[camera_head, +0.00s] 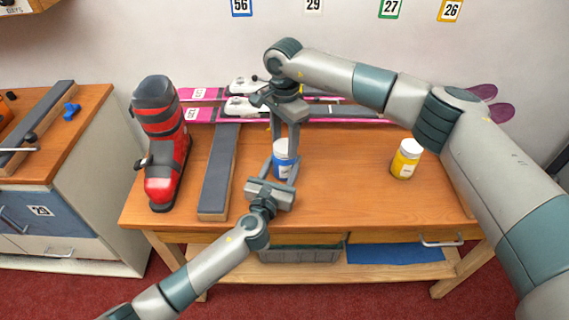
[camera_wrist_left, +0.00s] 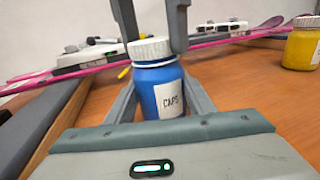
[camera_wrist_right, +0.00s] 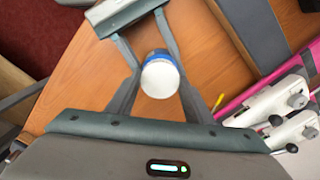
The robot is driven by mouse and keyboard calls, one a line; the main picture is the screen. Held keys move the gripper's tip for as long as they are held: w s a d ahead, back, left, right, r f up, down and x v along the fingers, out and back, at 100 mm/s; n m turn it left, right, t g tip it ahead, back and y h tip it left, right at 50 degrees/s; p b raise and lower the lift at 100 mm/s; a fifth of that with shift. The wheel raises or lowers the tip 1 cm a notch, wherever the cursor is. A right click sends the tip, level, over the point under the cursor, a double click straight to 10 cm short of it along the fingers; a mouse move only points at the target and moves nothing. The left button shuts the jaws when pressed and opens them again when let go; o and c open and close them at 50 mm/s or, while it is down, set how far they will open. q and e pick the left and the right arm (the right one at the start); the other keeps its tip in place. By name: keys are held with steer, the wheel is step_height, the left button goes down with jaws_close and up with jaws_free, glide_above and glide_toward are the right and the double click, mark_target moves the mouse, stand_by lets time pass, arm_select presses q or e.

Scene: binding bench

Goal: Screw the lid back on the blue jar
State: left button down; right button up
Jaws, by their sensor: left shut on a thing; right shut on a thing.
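The blue jar (camera_head: 282,168) stands upright on the wooden bench. Its label reads CAPS in the left wrist view (camera_wrist_left: 169,98). My left gripper (camera_head: 281,170) is shut on the jar body from the front, one finger on each side. The white lid (camera_wrist_left: 151,48) sits on top of the jar; whether it is threaded tight I cannot tell. My right gripper (camera_head: 284,146) reaches down from above and is shut on the lid. The right wrist view shows the lid's round white top (camera_wrist_right: 160,79) between the fingers, with a blue edge of jar behind it.
A yellow jar (camera_head: 406,160) with a white lid stands to the right. A red and black ski boot (camera_head: 163,145) and a long dark-topped block (camera_head: 219,172) stand to the left. Pink skis (camera_head: 205,114) lie along the back. The bench's front right is clear.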

steer(key=m, duration=0.4)
steer(key=shift+m, duration=0.3)
steer(key=m, duration=0.8)
steer(key=shift+m, duration=0.3)
steer(key=m, duration=0.8)
steer(key=shift+m, duration=0.3)
steer(key=m, duration=1.1)
steer(key=shift+f+m, duration=0.1)
steer(key=shift+m, duration=0.2)
steer(key=o, duration=1.2)
steer(key=shift+o, duration=0.2)
